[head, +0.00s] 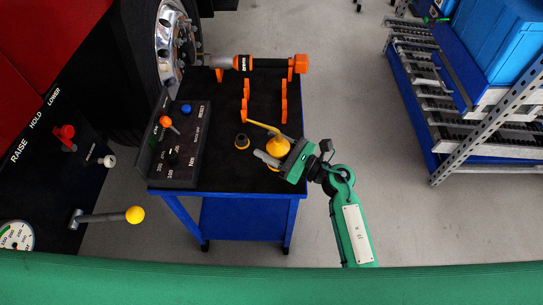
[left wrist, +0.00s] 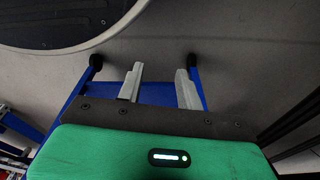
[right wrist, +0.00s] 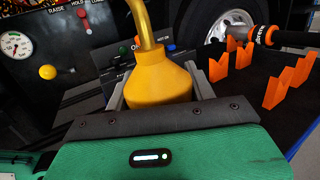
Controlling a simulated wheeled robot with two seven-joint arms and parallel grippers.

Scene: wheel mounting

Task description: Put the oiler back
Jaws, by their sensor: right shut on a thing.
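The yellow oiler (head: 278,147), with a long thin spout, is in my right gripper (head: 268,156) above the front right part of the cart's black top. In the right wrist view my right gripper (right wrist: 160,92) has a finger on each side of the oiler's round body (right wrist: 158,84), and the spout rises out of the top edge. I cannot tell how high the oiler is above the cart top. My left gripper (left wrist: 158,84) is open and empty in the left wrist view; the head view does not show it.
A control box (head: 181,143) is at left.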

